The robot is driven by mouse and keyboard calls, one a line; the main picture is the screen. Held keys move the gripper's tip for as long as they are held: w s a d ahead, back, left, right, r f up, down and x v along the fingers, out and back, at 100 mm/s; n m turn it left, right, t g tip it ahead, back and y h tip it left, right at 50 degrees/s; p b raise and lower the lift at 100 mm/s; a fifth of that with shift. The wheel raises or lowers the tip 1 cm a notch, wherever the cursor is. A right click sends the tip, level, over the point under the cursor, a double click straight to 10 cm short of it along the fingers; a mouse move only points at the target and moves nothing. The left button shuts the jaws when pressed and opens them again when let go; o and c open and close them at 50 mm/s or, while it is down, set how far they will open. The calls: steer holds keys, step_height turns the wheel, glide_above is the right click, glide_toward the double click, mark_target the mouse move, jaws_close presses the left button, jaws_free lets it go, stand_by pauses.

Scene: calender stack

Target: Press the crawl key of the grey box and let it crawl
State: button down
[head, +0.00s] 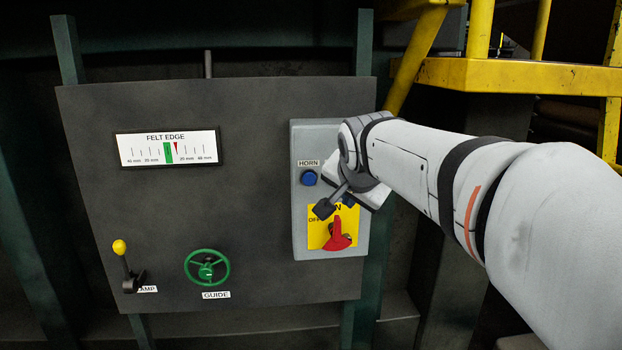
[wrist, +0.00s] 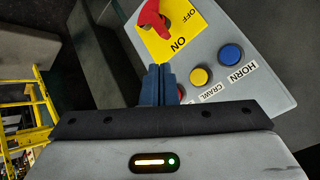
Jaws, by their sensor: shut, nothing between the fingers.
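The grey box (head: 302,228) is mounted on the right of the dark panel, and its face also fills the upper right of the wrist view (wrist: 246,98). The crawl key is a round yellow button (wrist: 200,76) beside the CRAWL label in the wrist view; in the head view my wrist hides it. My gripper (wrist: 160,70) is shut and empty. Its tips are in front of the box between the yellow switch plate and the buttons, to the left of the crawl key in the wrist view. They appear apart from the key; the exact gap is unclear.
A blue horn button (head: 309,178) and a red rotary switch (head: 337,235) on a yellow plate flank the key. A red button (wrist: 181,93) is partly hidden by my gripper. The panel has a felt edge gauge (head: 168,148), green wheel (head: 207,267) and yellow-knobbed lever (head: 121,248).

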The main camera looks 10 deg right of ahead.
steer(key=shift+w, duration=0.1)
steer(key=w+p, duration=0.3)
steer(key=w, duration=0.5)
steer(key=shift+w, duration=0.3)
stand_by(2.0)
steer(key=shift+w, duration=0.45)
steer(key=shift+w, duration=0.5)
stand_by(0.5)
steer(key=shift+s+f, duration=0.1)
steer(key=shift+s, duration=0.1)
steer(key=shift+s+b, duration=0.35)
steer(key=shift+s, duration=0.4)
